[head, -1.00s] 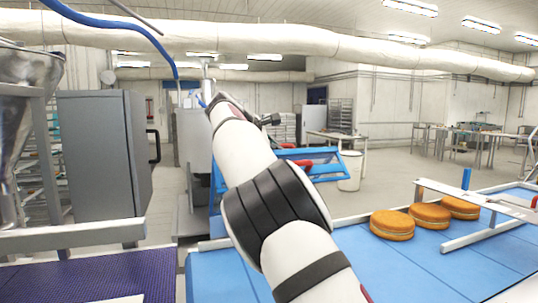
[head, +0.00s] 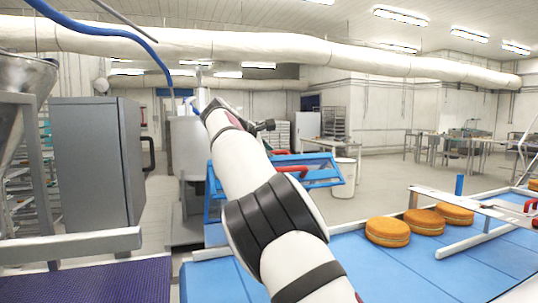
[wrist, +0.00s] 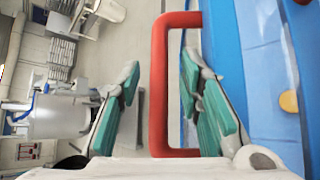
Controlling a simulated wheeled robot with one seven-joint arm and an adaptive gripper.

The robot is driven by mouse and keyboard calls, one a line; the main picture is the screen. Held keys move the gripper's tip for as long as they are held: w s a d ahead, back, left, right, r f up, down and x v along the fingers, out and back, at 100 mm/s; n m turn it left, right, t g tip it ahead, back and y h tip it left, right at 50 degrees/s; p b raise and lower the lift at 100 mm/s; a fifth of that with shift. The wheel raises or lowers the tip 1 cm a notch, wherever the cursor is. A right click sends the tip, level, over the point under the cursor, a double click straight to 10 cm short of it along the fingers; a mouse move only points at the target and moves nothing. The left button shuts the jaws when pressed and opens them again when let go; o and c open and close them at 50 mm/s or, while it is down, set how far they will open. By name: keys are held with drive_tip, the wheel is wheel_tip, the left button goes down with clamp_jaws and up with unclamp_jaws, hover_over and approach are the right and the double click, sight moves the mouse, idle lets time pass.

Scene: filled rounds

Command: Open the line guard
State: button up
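The line guard (head: 322,182) is a blue frame standing beyond the blue conveyor, partly hidden behind my arm in the head view. A red handle (head: 292,170) shows on it just right of my arm. In the wrist view a red U-shaped handle (wrist: 158,85) stands out from a blue surface, with its long bar between my two teal fingers. My gripper (wrist: 165,95) is open around that bar, with a gap on each side. In the head view my gripper is hidden behind my arm.
Orange filled rounds (head: 387,232) sit on the blue belt (head: 400,270) at right, near a metal rail with a red handle (head: 530,205). A grey cabinet (head: 92,150) stands at left. A white bin (head: 344,178) stands behind the guard.

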drive_tip(key=v, duration=1.2)
drive_tip(key=shift+s, duration=0.1)
